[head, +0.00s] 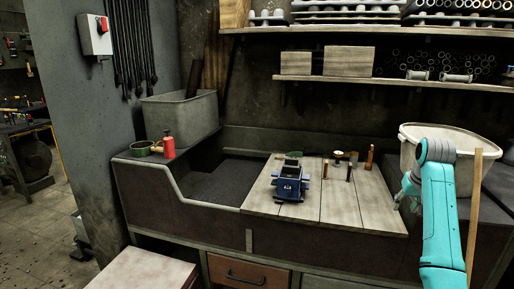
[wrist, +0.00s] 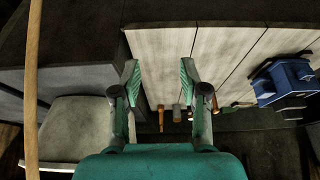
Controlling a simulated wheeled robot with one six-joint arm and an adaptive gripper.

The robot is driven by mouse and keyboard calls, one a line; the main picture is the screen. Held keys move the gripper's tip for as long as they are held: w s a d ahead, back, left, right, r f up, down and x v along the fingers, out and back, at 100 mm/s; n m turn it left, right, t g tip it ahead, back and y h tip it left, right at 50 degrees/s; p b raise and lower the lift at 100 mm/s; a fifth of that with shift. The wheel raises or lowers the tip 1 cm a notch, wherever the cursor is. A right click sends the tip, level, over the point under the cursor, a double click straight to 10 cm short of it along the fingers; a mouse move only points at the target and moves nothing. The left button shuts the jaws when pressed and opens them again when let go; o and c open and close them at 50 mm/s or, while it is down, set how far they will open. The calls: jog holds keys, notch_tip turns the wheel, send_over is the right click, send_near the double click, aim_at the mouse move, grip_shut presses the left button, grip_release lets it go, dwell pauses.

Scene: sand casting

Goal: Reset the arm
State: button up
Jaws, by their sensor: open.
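My teal arm (head: 440,215) stands at the right of the head view, in front of the pale bucket. My gripper (wrist: 160,75) shows in the wrist view with its two fingers spread wide and nothing between them. In the head view it is small and partly hidden by the arm, near the right end of the wooden board (head: 340,207). In the wrist view, the board (wrist: 160,52) lies beyond the fingers. A blue flask-like box (head: 290,182) sits on the board, apart from the gripper; it also shows in the wrist view (wrist: 285,80).
A pale bucket (head: 466,145) and a wooden pole (head: 474,210) are close to my arm. Small upright tools (head: 369,157) stand at the board's back right. A red bottle (head: 169,146) and grey bin (head: 182,116) are at left. The board's front right is clear.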

jog(key=s+a+f+t, duration=0.1)
jog(key=s+a+f, duration=0.15)
jog(key=f, duration=0.55)
jog(key=s+a+f, duration=0.1)
jog(key=a+f, duration=0.2)
jog(key=f, duration=0.6)
jog(key=s+a+f+t, duration=0.1)
jog(key=s+a+f, duration=0.1)
jog(key=f, duration=0.6)
jog(key=s+a+f+n+t, duration=0.1)
jog(key=s+a+f, duration=0.4)
jog(key=s+f, duration=0.35)
jog(key=s+a+f+t, duration=0.2)
jog(key=s+a+f, duration=0.3)
jog(key=s+f, duration=0.3)
jog(key=s+a+r+n+t, duration=0.1)
jog(key=s+a, duration=0.3)
jog(key=s, duration=0.8)
jog(key=s+a+r+t, duration=0.2)
jog(key=s+a, duration=0.1)
jog(key=s, duration=0.9)
jog(key=s+a+r+n+t+y, duration=0.1)
jog(key=s+a+r+t, duration=0.1)
jog(key=s+r, duration=1.6)
jog(key=shift+s+a, duration=0.4)
jog(key=shift+a, duration=0.2)
